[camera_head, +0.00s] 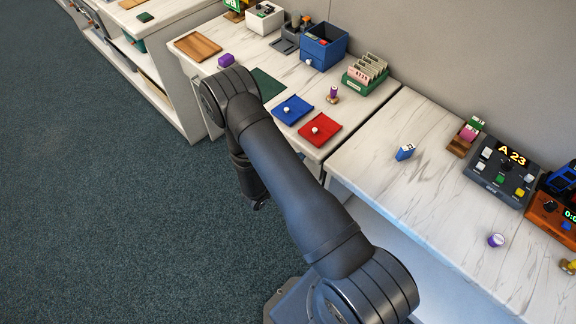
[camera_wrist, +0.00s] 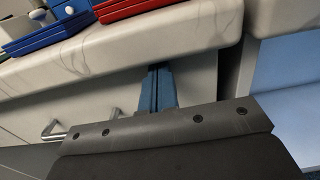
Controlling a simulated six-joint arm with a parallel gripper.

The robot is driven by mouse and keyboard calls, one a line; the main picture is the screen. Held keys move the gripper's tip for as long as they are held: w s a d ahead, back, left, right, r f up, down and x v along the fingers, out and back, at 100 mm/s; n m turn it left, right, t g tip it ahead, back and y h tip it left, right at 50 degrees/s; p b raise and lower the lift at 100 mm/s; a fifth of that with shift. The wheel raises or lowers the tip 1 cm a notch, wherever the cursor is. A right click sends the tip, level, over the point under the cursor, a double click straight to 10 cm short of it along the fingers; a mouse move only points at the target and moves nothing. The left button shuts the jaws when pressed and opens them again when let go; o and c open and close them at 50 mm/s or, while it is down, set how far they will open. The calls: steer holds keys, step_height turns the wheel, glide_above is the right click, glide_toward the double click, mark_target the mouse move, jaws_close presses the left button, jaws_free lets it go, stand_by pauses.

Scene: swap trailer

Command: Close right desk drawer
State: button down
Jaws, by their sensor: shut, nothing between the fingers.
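In the wrist view, a pale drawer front (camera_wrist: 60,100) sits under the desk top's front edge. It has a metal bar handle (camera_wrist: 55,130), partly hidden by my gripper's dark body. My gripper (camera_wrist: 158,72) shows blue-grey fingers pressed together, empty, with their tips at or very near the drawer front, right of the handle and just below the desk top. I cannot tell whether they touch. No gap into the drawer is visible, but how far out it stands is unclear. In the head view, my arm hides the desk front, and my gripper (camera_head: 260,204) shows only as a dark end.
The desk top (camera_head: 355,115) bears a blue tray (camera_head: 291,112), a red tray (camera_head: 326,131), a blue box (camera_head: 325,50) and a green card holder (camera_head: 362,82). A second counter (camera_head: 430,175) stands to the right. The carpet (camera_head: 110,220) to the left is clear.

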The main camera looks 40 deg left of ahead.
steer(key=s, duration=1.4)
steer(key=w, duration=1.4)
